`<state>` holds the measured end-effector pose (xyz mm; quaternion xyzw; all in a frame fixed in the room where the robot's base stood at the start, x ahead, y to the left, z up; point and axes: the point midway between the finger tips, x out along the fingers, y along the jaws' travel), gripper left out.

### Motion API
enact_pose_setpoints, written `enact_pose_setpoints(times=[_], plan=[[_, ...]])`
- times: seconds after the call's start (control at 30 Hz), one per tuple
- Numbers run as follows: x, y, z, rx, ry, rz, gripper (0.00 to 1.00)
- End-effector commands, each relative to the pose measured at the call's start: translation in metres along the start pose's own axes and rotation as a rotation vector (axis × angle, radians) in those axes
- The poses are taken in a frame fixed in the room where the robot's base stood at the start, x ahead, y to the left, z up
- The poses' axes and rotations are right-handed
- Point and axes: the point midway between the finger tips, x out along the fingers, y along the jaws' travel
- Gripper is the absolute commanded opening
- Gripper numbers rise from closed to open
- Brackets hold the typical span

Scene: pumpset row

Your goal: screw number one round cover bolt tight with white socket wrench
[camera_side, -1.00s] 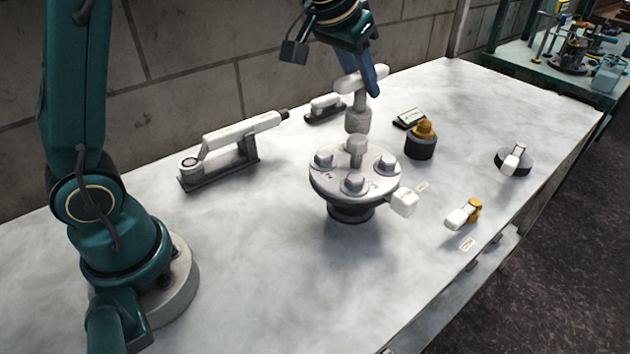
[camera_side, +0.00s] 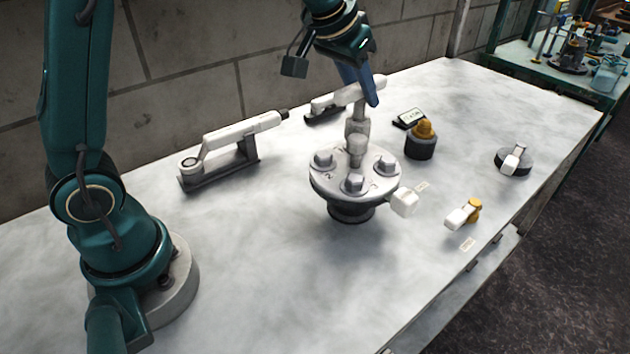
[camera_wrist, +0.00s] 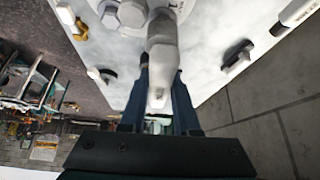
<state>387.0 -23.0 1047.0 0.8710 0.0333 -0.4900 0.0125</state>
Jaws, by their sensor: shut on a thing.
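The white socket wrench has a pale cross handle (camera_side: 345,95) and a grey socket end (camera_side: 357,128) pointing down. My gripper (camera_side: 371,94) is shut on the wrench handle, which also shows between the blue fingers in the wrist view (camera_wrist: 158,75). The round cover (camera_side: 337,187) is a pale disc on a dark base, with several hex bolts on it. I cannot tell whether the socket sits on a bolt, and the bolt numbers are too small to read surely.
A white-handled tool on a dark stand (camera_side: 230,140) lies to the left. A dark block with a yellow knob (camera_side: 423,140), a black disc (camera_side: 514,160) and a white-and-yellow valve (camera_side: 463,215) stand to the right. A white block (camera_side: 404,202) juts from the cover's side. The front table is clear.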

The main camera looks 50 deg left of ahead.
Motion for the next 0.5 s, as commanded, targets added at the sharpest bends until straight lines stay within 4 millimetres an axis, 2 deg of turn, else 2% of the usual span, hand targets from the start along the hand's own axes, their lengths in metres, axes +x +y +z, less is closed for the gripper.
enact_pose_setpoints(times=[0.5], plan=[[0.0103,0.0002,0.0065,0.0,0.002,0.0,0.0]])
